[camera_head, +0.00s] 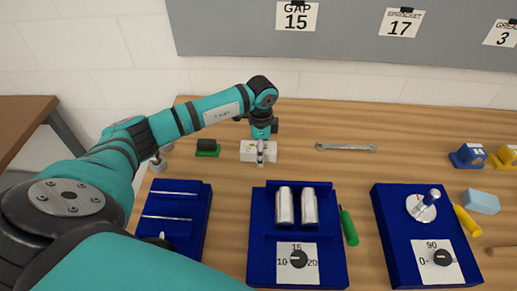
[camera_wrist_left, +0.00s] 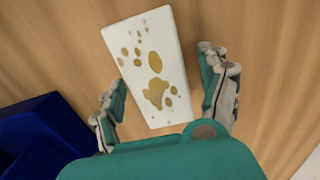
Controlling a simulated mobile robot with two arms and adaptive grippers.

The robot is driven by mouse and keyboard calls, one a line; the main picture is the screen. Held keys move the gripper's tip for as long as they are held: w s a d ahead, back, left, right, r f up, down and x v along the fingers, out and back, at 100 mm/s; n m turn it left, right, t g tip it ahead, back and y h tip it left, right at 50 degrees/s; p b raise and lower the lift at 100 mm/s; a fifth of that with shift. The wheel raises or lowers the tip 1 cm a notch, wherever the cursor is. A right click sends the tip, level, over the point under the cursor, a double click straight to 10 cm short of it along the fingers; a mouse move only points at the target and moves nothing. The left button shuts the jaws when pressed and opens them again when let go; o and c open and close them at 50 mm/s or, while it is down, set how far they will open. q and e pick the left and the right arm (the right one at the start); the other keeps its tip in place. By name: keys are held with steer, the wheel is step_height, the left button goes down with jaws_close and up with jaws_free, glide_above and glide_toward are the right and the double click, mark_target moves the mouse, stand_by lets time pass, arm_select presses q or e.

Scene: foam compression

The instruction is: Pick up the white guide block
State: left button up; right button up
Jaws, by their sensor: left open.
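The white guide block (camera_head: 247,151) lies flat on the wooden table in the head view, behind the middle blue tray. My left gripper (camera_head: 260,158) is right over it, pointing down. In the left wrist view the block (camera_wrist_left: 149,55) is a white rectangle with brown spots, tilted slightly. The two fingers of my left gripper (camera_wrist_left: 168,104) are spread apart, one to each side of the block's near part, with gaps visible. The gripper is open and empty. My right gripper is in neither view.
Blue trays stand in front: one with thin rods (camera_head: 207,215), one with two metal cylinders (camera_head: 255,235), one with a dial (camera_head: 390,225). A green block (camera_head: 208,153) sits left of the guide block, a wrench (camera_head: 345,147) right. Table between block and wrench is clear.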

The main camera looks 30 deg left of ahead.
arm_select(q)
steer(key=c, duration=1.2)
steer(key=shift+c, duration=1.2)
steer(key=shift+r, duration=0.15)
